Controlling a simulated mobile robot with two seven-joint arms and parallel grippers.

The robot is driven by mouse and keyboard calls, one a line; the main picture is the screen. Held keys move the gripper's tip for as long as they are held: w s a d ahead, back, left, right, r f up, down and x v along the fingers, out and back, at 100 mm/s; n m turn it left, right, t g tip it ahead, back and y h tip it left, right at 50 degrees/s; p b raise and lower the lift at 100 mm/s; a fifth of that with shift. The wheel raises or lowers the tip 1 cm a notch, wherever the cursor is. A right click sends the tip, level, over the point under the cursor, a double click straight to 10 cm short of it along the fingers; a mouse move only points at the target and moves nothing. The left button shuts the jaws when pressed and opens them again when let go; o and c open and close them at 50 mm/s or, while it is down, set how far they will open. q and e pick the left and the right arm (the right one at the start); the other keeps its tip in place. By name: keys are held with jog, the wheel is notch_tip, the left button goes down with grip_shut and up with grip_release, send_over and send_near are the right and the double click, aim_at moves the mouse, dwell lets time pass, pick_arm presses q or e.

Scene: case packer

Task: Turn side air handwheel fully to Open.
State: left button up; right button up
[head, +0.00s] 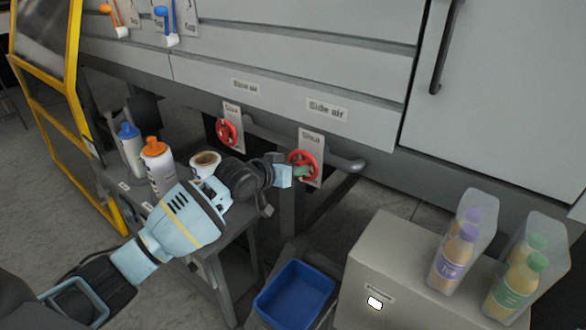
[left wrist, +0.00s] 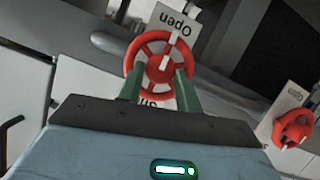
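The side air handwheel (head: 303,165) is a red spoked wheel on a plate under the "Side air" label. The plate's "Shut" mark (head: 311,137) shows above the wheel. My left gripper (head: 296,174) is at the front of this wheel. In the left wrist view, its green fingers (left wrist: 159,80) stand apart over the lower left and lower right of the handwheel (left wrist: 132,52), with nothing clearly pinched; contact is hard to tell. That view is inverted: the wheel's white pointer (left wrist: 168,48) points up towards the "Open" mark (left wrist: 176,20). My right gripper is not in view.
A second red handwheel (head: 228,132) is left of it, under its own label. A grey table (head: 222,238) with bottles stands below my left arm. A blue bin (head: 296,292) and a beige cabinet (head: 385,250) with bottle packs are at the lower right.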

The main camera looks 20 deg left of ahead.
pick_arm(q)
jog(key=o, duration=0.4)
jog(key=shift+c, duration=0.2)
jog(key=shift+s+a, duration=0.1)
jog(key=v, duration=0.7)
jog(key=shift+s+r, duration=0.15)
jog(key=shift+s, duration=0.1)
